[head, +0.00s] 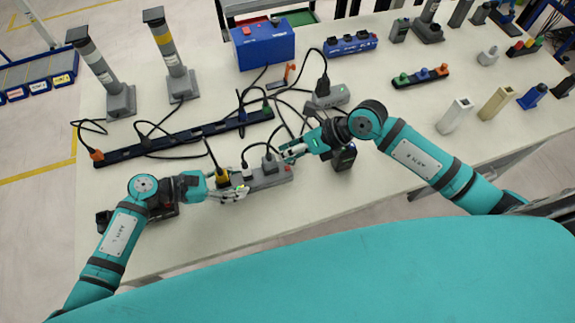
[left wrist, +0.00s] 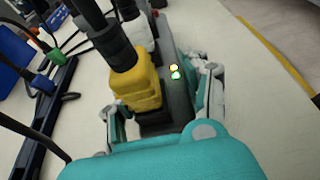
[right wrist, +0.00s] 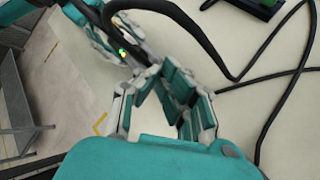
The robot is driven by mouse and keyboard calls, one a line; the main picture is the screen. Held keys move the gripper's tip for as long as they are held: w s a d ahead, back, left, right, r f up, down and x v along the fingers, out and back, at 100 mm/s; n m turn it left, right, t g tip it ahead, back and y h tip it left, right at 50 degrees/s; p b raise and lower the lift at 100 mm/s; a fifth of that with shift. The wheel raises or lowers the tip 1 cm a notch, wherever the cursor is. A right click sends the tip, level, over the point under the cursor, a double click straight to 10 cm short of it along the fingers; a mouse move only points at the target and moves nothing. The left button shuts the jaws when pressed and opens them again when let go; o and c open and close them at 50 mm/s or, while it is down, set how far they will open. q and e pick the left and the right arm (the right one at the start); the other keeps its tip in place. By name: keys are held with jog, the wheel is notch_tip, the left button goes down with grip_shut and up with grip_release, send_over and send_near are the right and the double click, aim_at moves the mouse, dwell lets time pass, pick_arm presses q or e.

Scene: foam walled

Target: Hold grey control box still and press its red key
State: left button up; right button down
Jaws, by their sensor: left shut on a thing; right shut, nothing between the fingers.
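The grey control box (head: 268,181) is a long strip lying on the pale table in the head view. Yellow, white and dark plugs stand in its top, and a small red key (head: 288,168) shows at its right end. My left gripper (head: 230,190) is shut on the box near its left end; the left wrist view shows its fingers on both sides of the grey body (left wrist: 180,100), beside the yellow plug (left wrist: 133,85) and two small lights. My right gripper (head: 289,153) is shut and empty, close to the key end. The right wrist view does not show the red key clearly.
A long dark-blue strip (head: 185,137) with cables lies behind the box. A black device (head: 344,158) stands under my right forearm. A blue box (head: 263,45) and another grey unit (head: 330,96) are further back. The table front is clear.

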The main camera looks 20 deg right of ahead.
aim_at(288, 167)
jog(key=shift+r, duration=1.6)
pick_arm(q)
jog(key=o, duration=1.4)
